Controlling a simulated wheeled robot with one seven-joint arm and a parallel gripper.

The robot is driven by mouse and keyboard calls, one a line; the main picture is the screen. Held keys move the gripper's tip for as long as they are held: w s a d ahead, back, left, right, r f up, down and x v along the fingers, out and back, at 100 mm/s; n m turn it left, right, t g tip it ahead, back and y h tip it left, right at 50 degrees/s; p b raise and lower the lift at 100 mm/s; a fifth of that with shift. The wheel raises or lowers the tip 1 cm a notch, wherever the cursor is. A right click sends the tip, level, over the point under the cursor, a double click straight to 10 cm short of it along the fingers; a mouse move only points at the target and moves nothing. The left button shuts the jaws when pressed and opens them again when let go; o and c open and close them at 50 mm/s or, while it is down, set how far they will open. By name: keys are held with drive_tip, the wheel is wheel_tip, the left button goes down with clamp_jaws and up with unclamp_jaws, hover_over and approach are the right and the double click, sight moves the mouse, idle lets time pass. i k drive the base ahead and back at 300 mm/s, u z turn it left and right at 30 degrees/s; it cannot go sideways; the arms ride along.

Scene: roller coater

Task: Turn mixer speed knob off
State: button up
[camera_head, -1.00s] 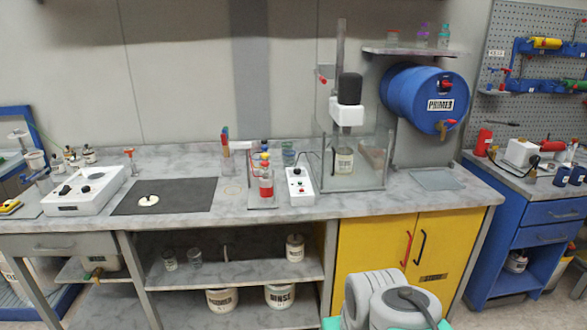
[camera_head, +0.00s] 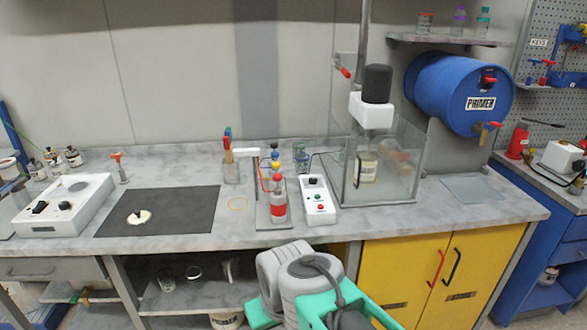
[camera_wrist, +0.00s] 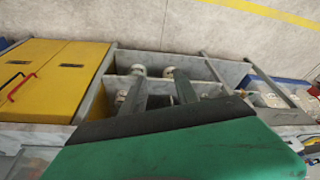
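The mixer (camera_head: 372,112) has a white head and a black motor and stands on a post over a can (camera_head: 366,166) inside a clear-walled enclosure. A white control box (camera_head: 318,208) sits on the bench left of the enclosure, with a cable running toward it. It carries a black knob (camera_head: 313,182), a green button and a red button. The knob's pointer is too small to read. My gripper (camera_wrist: 160,92) shows two dark, separated fingers in the wrist view, with nothing held between them. It faces the bench's lower shelves, away from the knob. In the head view, my arm is low in front of the bench.
A rack of bottles (camera_head: 264,214) stands close left of the control box. A dark mat (camera_head: 165,207) and a white device (camera_head: 75,212) lie farther left. The blue primer barrel (camera_head: 450,92) is at right. Yellow cabinet doors (camera_head: 398,275) front the bench below.

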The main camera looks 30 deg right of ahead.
sight(313, 181)
drive_tip(key=z, duration=0.4)
drive_tip(key=i, duration=1.35)
drive_tip(key=z, duration=0.25)
